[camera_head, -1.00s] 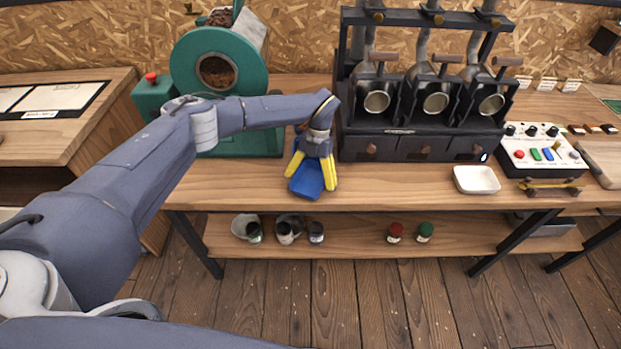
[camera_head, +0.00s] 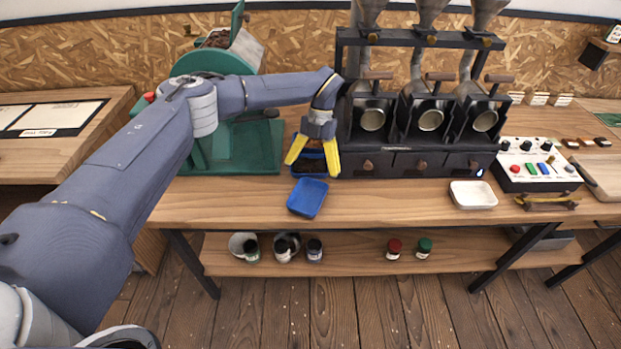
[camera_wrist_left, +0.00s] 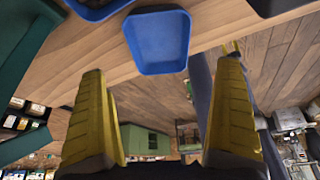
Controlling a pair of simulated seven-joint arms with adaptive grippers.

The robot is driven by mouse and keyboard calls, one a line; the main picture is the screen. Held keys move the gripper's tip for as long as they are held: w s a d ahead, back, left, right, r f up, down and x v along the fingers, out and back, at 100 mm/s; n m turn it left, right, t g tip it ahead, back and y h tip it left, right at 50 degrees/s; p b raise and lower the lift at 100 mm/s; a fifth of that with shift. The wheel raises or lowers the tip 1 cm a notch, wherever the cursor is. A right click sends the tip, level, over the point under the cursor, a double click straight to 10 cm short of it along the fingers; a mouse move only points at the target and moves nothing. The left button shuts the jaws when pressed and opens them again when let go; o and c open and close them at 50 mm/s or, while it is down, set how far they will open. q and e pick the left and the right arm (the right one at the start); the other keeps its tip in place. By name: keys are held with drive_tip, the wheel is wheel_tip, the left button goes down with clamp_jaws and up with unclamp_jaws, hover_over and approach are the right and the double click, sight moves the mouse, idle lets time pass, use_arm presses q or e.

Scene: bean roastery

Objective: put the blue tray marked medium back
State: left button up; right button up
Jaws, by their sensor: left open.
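An empty blue tray (camera_head: 308,198) lies on the bench near its front edge, in front of my left gripper (camera_head: 313,172). A second blue tray (camera_head: 298,170) with dark contents sits just behind it, partly hidden by the fingers. No marking is readable on either tray. My left gripper is open, its yellow fingers apart and empty, above the area of the rear tray. In the left wrist view the empty tray (camera_wrist_left: 158,42) shows beyond the open fingertips (camera_wrist_left: 160,75), clear of them. The rear tray's rim (camera_wrist_left: 98,12) is cut off at the top left. My right gripper is out of view.
The green roaster (camera_head: 235,150) stands left of the trays. The black three-drum machine (camera_head: 420,165) stands close on the right. A white dish (camera_head: 473,195) and control box (camera_head: 540,165) are farther right. Bare bench lies between the empty tray and the dish.

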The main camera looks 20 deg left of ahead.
use_arm(q)
drive_tip(key=shift+v, duration=0.85)
